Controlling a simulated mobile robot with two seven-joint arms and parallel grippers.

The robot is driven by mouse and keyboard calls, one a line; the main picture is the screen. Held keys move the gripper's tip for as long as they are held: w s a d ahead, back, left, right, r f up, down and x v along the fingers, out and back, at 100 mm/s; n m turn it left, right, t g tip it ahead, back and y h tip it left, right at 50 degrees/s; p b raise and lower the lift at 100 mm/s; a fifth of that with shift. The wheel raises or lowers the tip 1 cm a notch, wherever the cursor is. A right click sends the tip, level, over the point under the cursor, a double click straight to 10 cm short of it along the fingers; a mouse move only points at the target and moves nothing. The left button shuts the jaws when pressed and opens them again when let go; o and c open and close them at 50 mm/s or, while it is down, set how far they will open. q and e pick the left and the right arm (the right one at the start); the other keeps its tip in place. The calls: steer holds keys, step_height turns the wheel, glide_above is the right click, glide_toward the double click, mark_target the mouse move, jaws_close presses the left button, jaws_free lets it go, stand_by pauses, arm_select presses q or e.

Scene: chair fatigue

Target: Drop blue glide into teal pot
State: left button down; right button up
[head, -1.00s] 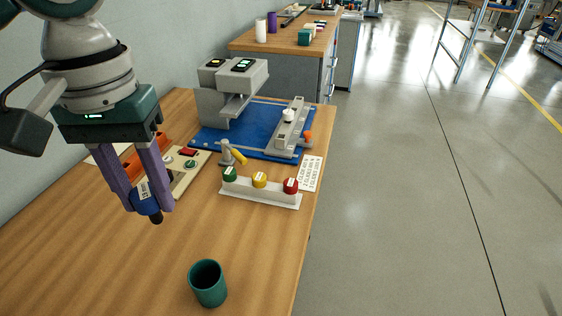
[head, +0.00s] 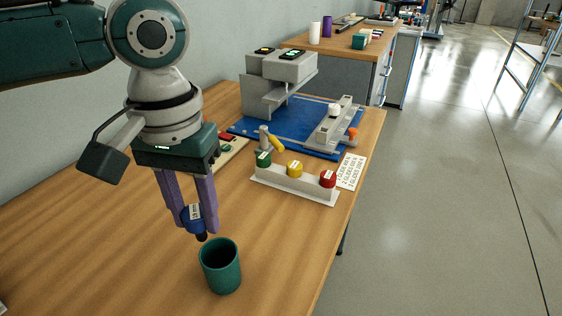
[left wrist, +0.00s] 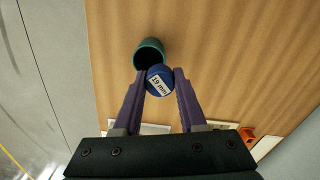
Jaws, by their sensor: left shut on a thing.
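The blue glide (head: 189,219) has a white "19 mm" label and a dark lower tip. My left gripper (head: 194,213) is shut on it, with one purple finger on each side. The glide is held above the table, just behind and left of the teal pot's rim in the head view. The teal pot (head: 221,272) stands upright and open on the wooden table. In the left wrist view the glide (left wrist: 160,80) sits between the fingertips and overlaps the near edge of the teal pot (left wrist: 149,46). My right gripper is not in view.
A white rack (head: 290,184) with green, yellow and red knobs stands right of the gripper. Behind it is a grey machine on a blue mat (head: 300,121). A printed card (head: 350,171) lies near the table's right edge. Bare table surrounds the pot.

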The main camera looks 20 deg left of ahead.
arm_select(q)
steer(key=shift+f, duration=0.25)
steer(key=shift+r, duration=0.1)
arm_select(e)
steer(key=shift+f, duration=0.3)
arm_select(q)
steer(key=shift+c, duration=1.9)
jaws_free()
step_height(320, 180, up, 10)
steer(key=shift+f+p, duration=0.1)
steer(key=shift+p, duration=0.7)
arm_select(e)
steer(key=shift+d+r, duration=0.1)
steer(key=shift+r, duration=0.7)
